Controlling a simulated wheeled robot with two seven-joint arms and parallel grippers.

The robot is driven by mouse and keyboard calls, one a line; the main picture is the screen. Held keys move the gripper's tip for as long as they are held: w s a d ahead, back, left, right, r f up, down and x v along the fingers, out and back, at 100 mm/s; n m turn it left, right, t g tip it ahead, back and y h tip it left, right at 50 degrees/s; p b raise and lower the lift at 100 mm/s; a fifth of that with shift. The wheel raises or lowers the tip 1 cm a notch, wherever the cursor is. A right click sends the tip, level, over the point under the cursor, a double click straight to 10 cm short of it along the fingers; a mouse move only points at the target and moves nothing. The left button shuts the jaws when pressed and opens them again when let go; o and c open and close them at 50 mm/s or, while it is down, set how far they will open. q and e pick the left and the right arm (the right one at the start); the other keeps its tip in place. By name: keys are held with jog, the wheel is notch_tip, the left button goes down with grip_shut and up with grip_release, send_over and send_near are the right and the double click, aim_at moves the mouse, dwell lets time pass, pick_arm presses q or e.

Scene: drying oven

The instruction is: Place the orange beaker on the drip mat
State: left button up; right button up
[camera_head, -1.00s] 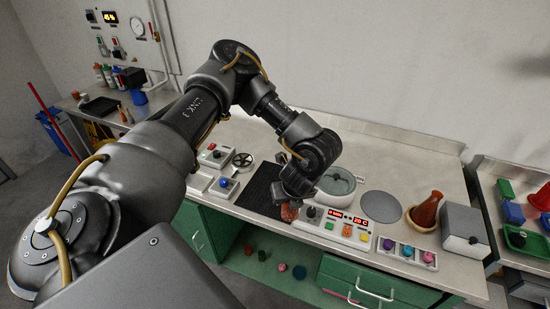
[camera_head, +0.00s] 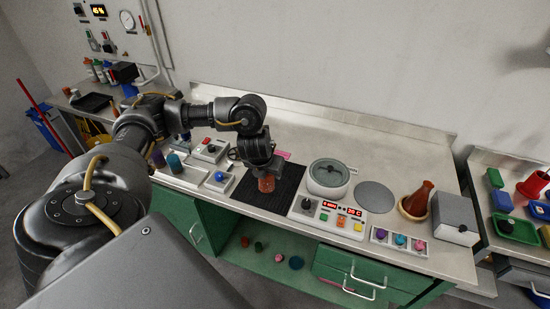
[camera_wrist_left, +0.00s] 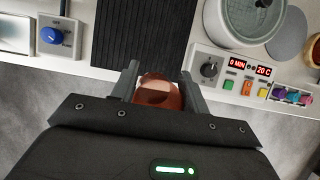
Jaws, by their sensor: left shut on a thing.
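The orange beaker (camera_head: 266,184) is between the fingers of my left gripper (camera_head: 262,172), which is shut on it. In the left wrist view the beaker (camera_wrist_left: 160,92) sits between the two fingers of the gripper (camera_wrist_left: 160,80). The drip mat (camera_head: 284,193) is a black ribbed sheet on the bench, left of the control panel. In the head view the beaker appears over the mat; I cannot tell whether it touches it. The mat (camera_wrist_left: 147,35) also shows just beyond the beaker in the left wrist view. My right gripper is not in view.
Right of the mat stand a control panel (camera_head: 330,217) and a round lidded vessel (camera_head: 328,178). A blue-knob box (camera_head: 219,181) and red-button box (camera_head: 209,151) are to its left. A brown flask (camera_head: 418,199) and grey box (camera_head: 455,218) stand further right.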

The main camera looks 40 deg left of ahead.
pick_arm(q)
jog(key=w+a+f+b, duration=0.1)
jog(key=w+f+b, duration=0.1)
jog(key=w+f, duration=0.1)
jog(key=w+a+f+b, duration=0.1)
jog(key=w+f+b, duration=0.1)
jog(key=w, duration=0.2)
jog(key=w+a+f+b, duration=0.2)
jog(key=w+f, duration=0.1)
jog(key=shift+w+f, duration=0.35)
jog(key=shift+w, duration=0.05)
jog(key=shift+w+f+b, duration=0.1)
jog(key=shift+w+b, duration=0.15)
jog(key=shift+b, duration=0.05)
jog(key=shift+w+a+f+b, duration=0.1)
jog(key=shift+f+b, duration=0.4)
jog(key=shift+f, duration=0.4)
jog(key=shift+w+a+f+b, duration=0.1)
jog(key=shift+f+b, duration=0.4)
jog(key=shift+f, duration=0.4)
jog(key=o, duration=1)
jog(key=shift+c, duration=0.2)
